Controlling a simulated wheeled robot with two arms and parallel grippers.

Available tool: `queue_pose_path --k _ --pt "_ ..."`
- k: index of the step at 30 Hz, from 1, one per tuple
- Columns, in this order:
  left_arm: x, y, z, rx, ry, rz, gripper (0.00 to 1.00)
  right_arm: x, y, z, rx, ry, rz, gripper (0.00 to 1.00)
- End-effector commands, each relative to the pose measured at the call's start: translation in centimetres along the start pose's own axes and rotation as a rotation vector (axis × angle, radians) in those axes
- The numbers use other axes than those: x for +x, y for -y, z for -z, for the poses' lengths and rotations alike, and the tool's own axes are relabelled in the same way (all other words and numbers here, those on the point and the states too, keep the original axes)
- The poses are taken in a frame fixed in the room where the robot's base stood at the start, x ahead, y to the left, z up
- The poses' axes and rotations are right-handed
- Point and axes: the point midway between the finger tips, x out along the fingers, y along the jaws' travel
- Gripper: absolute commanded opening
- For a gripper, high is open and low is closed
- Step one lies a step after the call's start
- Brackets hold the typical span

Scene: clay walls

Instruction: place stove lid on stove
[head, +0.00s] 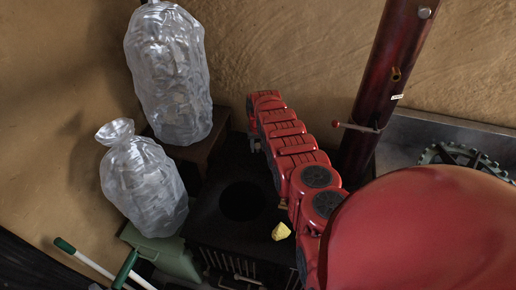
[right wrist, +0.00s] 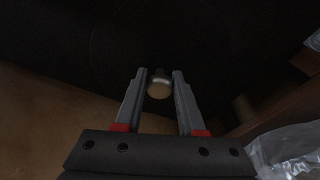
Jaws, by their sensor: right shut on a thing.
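The black stove (head: 213,223) stands low in the middle of the head view, with a round dark opening (head: 240,200) in its top. My right arm reaches over its right side. My right gripper (head: 254,143) is small and partly hidden by the arm there. In the right wrist view, its fingers (right wrist: 159,88) are shut on the pale round knob (right wrist: 160,89) of the stove lid. The lid (right wrist: 160,40) is a very dark disc behind the knob, with a faint edge. I cannot make out the lid in the head view. My left gripper is not in view.
A dark red pipe (head: 385,85) rises at the right. A green box (head: 165,252) sits at lower left.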

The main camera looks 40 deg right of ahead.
Motion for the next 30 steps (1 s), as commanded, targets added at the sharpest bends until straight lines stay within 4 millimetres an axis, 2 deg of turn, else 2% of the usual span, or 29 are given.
queue_pose_path --k 11,12,17,25,30 --pt "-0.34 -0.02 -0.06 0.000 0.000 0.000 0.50 0.30 0.02 0.04 0.000 -0.003 0.000 0.00" --pt "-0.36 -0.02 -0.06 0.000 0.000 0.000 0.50 0.36 0.02 0.00 0.000 -0.002 0.000 0.41" --pt "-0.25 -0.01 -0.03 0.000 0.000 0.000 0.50 0.27 0.02 -0.02 0.000 -0.001 0.000 0.69" --pt "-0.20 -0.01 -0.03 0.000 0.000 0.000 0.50 0.26 0.01 -0.05 0.000 0.000 0.000 0.69" --pt "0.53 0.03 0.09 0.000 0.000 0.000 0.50 -0.60 0.02 0.08 0.000 0.000 0.001 0.69"
